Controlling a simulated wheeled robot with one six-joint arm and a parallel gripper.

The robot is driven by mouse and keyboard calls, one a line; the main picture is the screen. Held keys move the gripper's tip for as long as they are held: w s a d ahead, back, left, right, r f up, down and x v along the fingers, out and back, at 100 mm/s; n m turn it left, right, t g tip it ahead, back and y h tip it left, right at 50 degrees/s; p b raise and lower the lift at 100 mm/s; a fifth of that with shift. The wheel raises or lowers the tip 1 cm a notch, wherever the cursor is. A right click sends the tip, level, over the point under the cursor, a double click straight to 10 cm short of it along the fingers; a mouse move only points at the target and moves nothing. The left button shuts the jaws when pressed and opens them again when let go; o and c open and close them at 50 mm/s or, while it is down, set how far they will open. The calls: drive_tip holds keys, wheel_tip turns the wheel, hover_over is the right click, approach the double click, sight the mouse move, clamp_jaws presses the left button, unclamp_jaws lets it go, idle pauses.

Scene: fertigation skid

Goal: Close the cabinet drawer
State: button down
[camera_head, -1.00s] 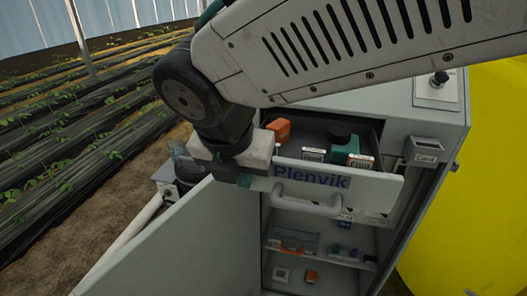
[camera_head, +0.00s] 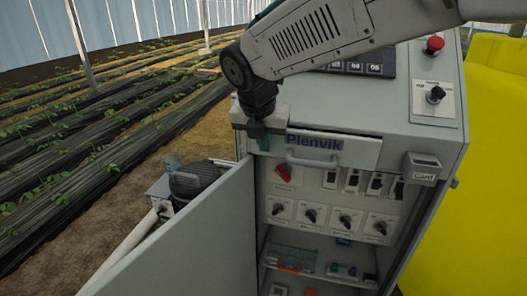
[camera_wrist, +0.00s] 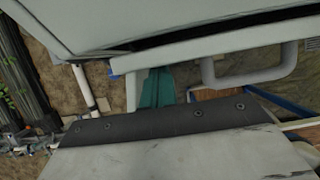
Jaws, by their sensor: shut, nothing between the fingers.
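The cabinet drawer (camera_head: 345,153) has a pale grey front marked "Plenvik" and a curved handle (camera_head: 313,162). It is almost in, with a narrow dark gap along its top edge. The gap also shows in the wrist view, between the cabinet and the drawer front (camera_wrist: 225,48). The drawer's contents are hidden. My gripper (camera_head: 264,143) is at the left end of the drawer front, left of the handle. Its teal fingers (camera_wrist: 158,88) are shut and empty, and look to be against the front. Exact contact is hard to tell.
The grey cabinet (camera_head: 440,140) has switches and knobs below the drawer, and a shelf (camera_head: 315,272) with small items. Its door (camera_head: 195,235) stands open at the lower left. A card holder (camera_head: 422,168) sits at right. A yellow tank (camera_head: 490,180) stands beyond.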

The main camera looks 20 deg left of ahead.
drive_tip(key=shift+w, duration=1.2)
drive_tip(key=shift+w+r, duration=0.1)
drive_tip(key=shift+r, duration=0.1)
